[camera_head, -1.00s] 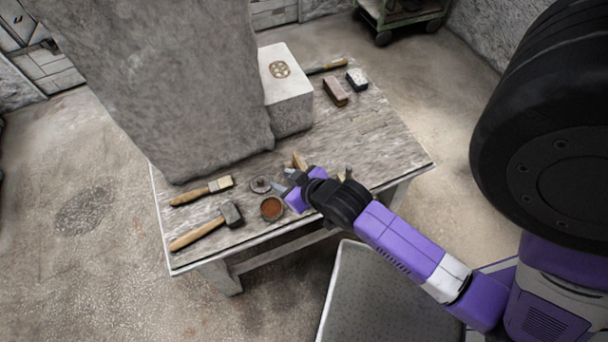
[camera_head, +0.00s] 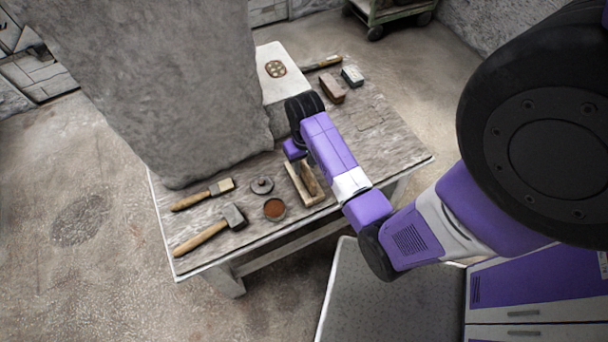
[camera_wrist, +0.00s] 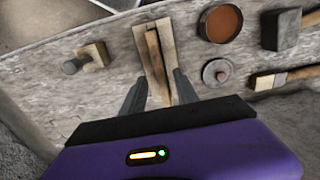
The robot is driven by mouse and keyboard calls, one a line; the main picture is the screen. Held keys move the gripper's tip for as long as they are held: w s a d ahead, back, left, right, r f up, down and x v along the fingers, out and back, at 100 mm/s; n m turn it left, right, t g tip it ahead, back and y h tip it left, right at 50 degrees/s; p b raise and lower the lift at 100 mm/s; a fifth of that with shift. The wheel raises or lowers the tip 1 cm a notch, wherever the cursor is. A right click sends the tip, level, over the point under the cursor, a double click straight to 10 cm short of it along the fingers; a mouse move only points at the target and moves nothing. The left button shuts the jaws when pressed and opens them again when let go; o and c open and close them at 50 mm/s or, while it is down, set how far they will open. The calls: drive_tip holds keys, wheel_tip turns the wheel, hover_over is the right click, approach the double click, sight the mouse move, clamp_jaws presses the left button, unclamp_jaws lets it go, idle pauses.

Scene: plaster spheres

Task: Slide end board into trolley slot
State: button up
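A green wheeled trolley (camera_head: 398,14) stands at the far top of the head view, cut off by the picture edge. Its slot cannot be made out, and I cannot identify an end board in either view. My gripper (camera_wrist: 160,90) is open and empty, with its two dark fingers apart, over the workbench. It points at a wooden float (camera_wrist: 152,50) with a raised wooden handle, which lies on the bench; whether the fingers straddle its near end cannot be told. The float also shows in the head view (camera_head: 305,186), below my purple gripper body; the fingertips are hidden there.
The workbench (camera_head: 385,150) bears a large grey stone block (camera_head: 165,80), a pale box (camera_head: 277,68), a hammer (camera_head: 215,228), a brush (camera_head: 202,194), a round lid (camera_head: 262,186) and a reddish-brown bowl (camera_head: 274,208). Two small blocks lie at the back. The bench's right end is fairly clear.

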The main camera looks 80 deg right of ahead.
sight(304, 173)
wheel_tip(304, 173, down, 6)
drive_tip(key=shift+w+r, duration=0.1)
drive_tip(key=shift+c, duration=0.5)
clamp_jaws()
